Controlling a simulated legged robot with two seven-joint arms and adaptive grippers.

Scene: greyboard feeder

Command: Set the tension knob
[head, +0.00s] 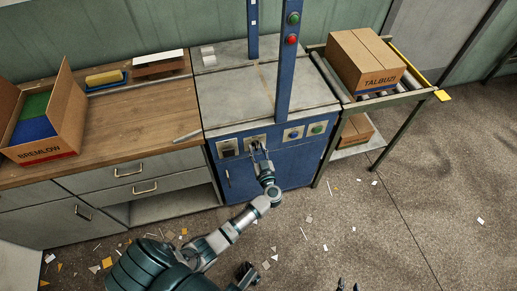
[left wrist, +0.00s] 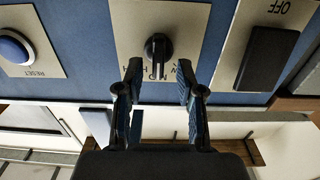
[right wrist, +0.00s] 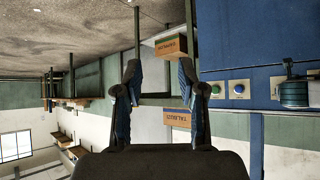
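The tension knob (left wrist: 158,55) is a black knob with a raised grip bar on a beige plate (left wrist: 190,25) with partly hidden lettering, inverted in the left wrist view. In the head view its plate (head: 250,140) is on the blue front panel. My left gripper (left wrist: 158,72) is open, one finger on each side of the knob, with visible gaps to it. In the head view the left gripper (head: 259,150) is at this plate and hides most of the knob. My right gripper (right wrist: 160,75) is open and empty, away from the panel; only its tips (head: 346,287) show in the head view.
Beside the knob are a black OFF switch (left wrist: 267,58) and a blue RESET button (left wrist: 14,48). A green button (head: 317,128) is farther right. A blue post (head: 285,70) rises above the panel. A wooden counter (head: 140,110) is left; a roller stand (head: 395,98) is right.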

